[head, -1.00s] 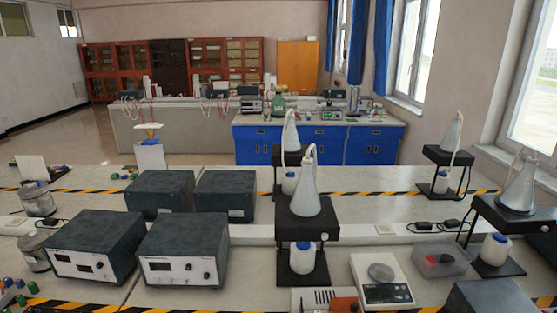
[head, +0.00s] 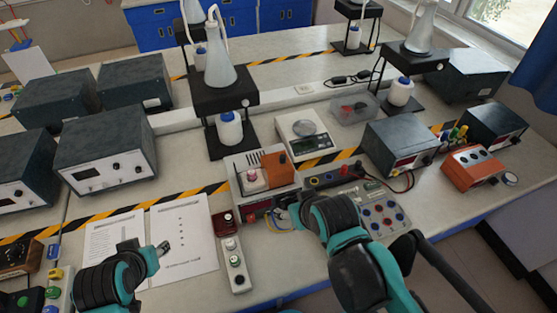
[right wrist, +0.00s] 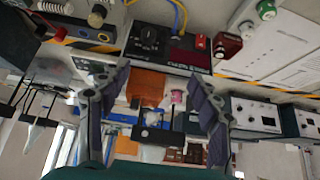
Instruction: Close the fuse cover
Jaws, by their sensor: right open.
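A white powered unit (head: 236,165) with a raised orange flap (head: 277,167), which looks like the fuse cover, stands at the middle front of the bench. A pink-topped part (head: 252,175) sits beside the flap. In the right wrist view the orange flap (right wrist: 147,84) shows between the fingers, farther off, with the pink part (right wrist: 176,97) beside it. My right gripper (right wrist: 157,76) is open and empty, apart from the flap. In the head view my right arm's wrist hides it. My left gripper (head: 147,250) is over the papers, with nothing visible in it; its finger opening is unclear.
Papers (head: 184,235) and a narrow switch box (head: 234,262) lie left of the unit. A balance (head: 303,136) stands behind it. A meter panel (head: 375,210) with cables is on the right, close to my right arm. A flask stand (head: 222,95) stands behind left.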

